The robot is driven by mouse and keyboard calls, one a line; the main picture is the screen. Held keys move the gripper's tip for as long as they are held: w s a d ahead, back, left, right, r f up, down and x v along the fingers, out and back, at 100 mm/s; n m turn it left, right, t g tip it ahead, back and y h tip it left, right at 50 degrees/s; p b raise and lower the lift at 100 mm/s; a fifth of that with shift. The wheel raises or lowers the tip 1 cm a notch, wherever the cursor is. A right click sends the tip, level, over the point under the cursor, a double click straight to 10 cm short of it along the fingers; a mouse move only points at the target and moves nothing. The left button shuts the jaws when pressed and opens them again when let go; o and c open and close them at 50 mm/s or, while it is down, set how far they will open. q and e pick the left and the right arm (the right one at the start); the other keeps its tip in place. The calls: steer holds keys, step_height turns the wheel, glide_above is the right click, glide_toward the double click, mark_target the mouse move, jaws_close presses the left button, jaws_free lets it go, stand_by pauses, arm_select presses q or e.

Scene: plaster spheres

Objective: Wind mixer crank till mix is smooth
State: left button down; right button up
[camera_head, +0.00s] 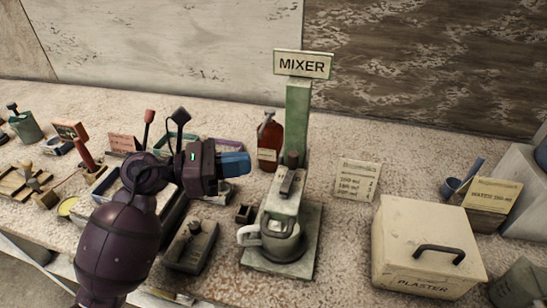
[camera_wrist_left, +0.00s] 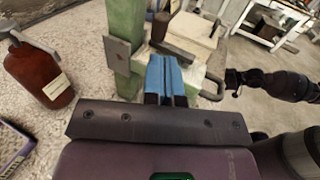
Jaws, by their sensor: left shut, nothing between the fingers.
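The mixer is a green post (camera_head: 297,125) with a MIXER sign (camera_head: 303,64) and a pale head (camera_head: 282,205) on a green base. On its head sits a dark crank bar (camera_head: 287,182) with an upright brown knob (camera_head: 292,158); the knob also shows in the left wrist view (camera_wrist_left: 160,26). A dark arm, apparently my right, ends in a gripper (camera_wrist_left: 234,82) in the left wrist view.
A reddish-brown bottle (camera_head: 269,142) stands behind, left of the post. A PLASTER box (camera_head: 427,245) is at the right, with a note card (camera_head: 356,180) behind it. A grey-green box (camera_head: 191,246) lies left of the mixer. Bare bench shows between mixer and PLASTER box.

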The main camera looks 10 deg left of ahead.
mark_target(289, 171)
arm_select(q)
steer(key=shift+x, duration=3.2)
steer(key=shift+f, duration=0.1)
steer(key=shift+w+d+g, duration=0.1)
steer(key=shift+g, duration=0.2)
steer(key=shift+m, duration=0.3)
steer(key=shift+w+d+g+b, duration=0.1)
steer(key=shift+g+b, duration=0.2)
steer(key=shift+g, duration=0.1)
